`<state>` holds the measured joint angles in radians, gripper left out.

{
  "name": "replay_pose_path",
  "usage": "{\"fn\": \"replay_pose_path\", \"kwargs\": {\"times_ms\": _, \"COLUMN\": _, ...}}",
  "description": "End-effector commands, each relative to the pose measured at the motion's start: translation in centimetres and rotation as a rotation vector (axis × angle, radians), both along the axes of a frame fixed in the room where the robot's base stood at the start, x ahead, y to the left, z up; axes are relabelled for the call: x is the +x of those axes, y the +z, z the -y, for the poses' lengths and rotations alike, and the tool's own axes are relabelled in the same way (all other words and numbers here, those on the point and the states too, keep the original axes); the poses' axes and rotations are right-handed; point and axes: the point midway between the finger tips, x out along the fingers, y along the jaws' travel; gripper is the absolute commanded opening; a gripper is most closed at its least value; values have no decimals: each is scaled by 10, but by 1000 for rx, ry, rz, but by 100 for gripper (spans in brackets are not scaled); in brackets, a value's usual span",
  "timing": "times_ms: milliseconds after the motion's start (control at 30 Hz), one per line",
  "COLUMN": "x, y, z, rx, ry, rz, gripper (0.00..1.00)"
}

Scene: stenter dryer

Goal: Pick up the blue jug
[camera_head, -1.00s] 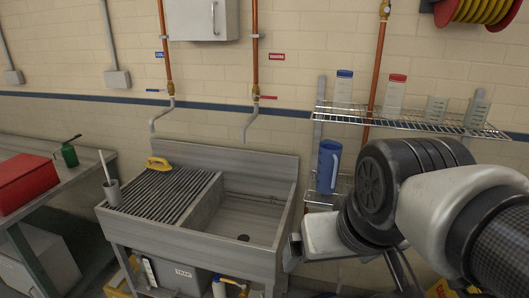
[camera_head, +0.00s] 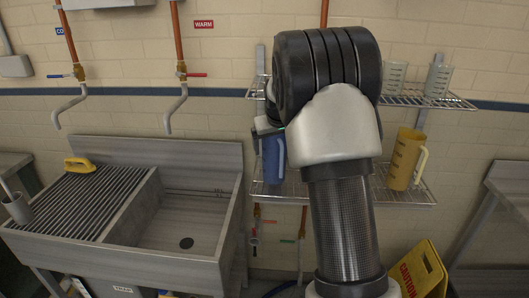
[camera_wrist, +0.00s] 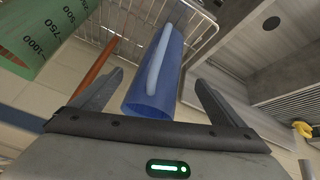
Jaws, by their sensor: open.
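The blue jug (camera_head: 272,158) stands upright on the lower wire shelf (camera_head: 405,196), left of my arm, which hides part of it. In the wrist view the blue jug (camera_wrist: 158,75) fills the space ahead of my gripper, with its lighter blue handle facing the camera. My gripper (camera_wrist: 160,84) is open, with one finger on each side of the jug. Gaps show between both fingers and the jug. In the head view my arm mostly hides the gripper.
A green graduated jug (camera_wrist: 40,32) is close on the left in the wrist view. A yellow jug (camera_head: 405,158) stands right of my arm. Clear beakers (camera_head: 392,76) are on the upper shelf. A sink (camera_head: 185,222) lies left; a yellow caution sign (camera_head: 418,270) stands below right.

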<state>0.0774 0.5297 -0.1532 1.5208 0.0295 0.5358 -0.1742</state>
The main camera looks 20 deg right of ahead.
Motion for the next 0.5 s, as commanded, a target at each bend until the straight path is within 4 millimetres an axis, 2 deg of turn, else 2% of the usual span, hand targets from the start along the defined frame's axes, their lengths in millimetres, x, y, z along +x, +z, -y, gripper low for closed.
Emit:
{"fn": "replay_pose_path", "kwargs": {"times_ms": 67, "x": 2, "y": 0, "z": 0, "rx": 1, "ry": 0, "rz": 2, "gripper": 94}}
{"fn": "replay_pose_path", "kwargs": {"times_ms": 267, "x": 11, "y": -18, "z": 3, "rx": 3, "ry": -1, "rz": -1, "gripper": 94}}
{"fn": "replay_pose_path", "kwargs": {"times_ms": 500, "x": 29, "y": -47, "z": 8, "rx": 1, "ry": 0, "rz": -1, "gripper": 94}}
